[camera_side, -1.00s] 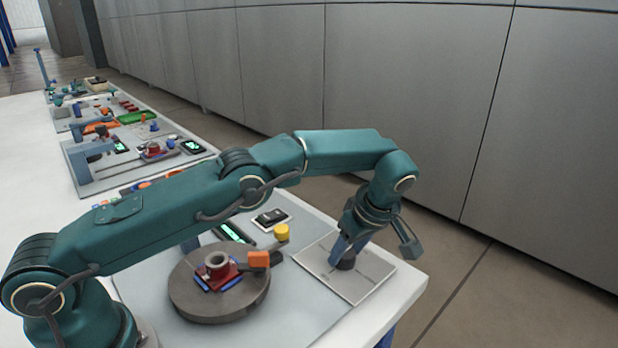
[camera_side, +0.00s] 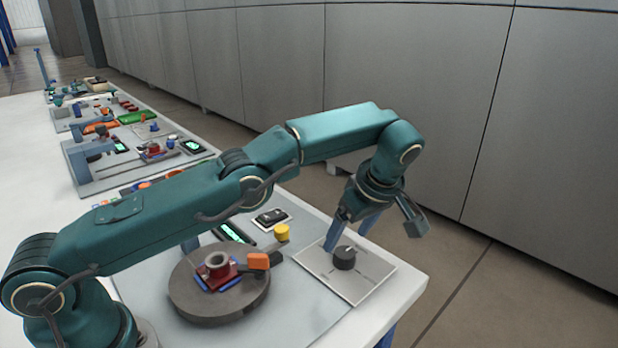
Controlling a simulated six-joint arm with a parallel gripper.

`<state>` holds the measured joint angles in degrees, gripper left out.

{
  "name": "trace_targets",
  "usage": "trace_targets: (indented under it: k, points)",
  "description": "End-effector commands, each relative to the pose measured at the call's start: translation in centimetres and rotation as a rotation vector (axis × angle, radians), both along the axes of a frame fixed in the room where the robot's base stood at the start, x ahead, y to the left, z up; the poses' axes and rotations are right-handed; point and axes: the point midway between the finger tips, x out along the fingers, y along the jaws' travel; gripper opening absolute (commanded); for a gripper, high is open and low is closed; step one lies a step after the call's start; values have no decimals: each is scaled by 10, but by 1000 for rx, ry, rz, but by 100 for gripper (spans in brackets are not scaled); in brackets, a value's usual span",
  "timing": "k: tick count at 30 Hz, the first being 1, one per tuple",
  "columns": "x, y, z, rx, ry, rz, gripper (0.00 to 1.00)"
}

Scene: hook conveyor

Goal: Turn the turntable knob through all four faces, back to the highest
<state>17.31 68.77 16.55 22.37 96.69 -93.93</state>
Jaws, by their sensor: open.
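The dark round knob (camera_side: 344,258) sits on a light square plate (camera_side: 357,287) at the right end of the table, with a pale mark on its top. My gripper (camera_side: 347,234) is open, its blue fingers spread, just above and behind the knob; it holds nothing. The grey round turntable (camera_side: 222,303) stands to the left of the plate. On it is a red fixture (camera_side: 222,277) with blue parts and a grey ring (camera_side: 217,263).
An orange block (camera_side: 258,261) is at the turntable's right edge, with a yellow cylinder (camera_side: 282,232) behind it. A lit display (camera_side: 232,232) and a small dark device (camera_side: 271,217) lie farther back. More stations line the table at the far left.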

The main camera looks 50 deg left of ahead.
Motion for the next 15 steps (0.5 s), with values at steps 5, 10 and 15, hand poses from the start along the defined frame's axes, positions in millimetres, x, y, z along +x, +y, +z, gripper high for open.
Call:
trace_targets:
  k: [5, 10, 15]
  points:
    - [-1, 7, 4, 2, 3, 1, 83]
    - [-4, 14, 9, 2, 2, 2, 83]
    - [-9, 22, 14, 1, 3, 1, 83]
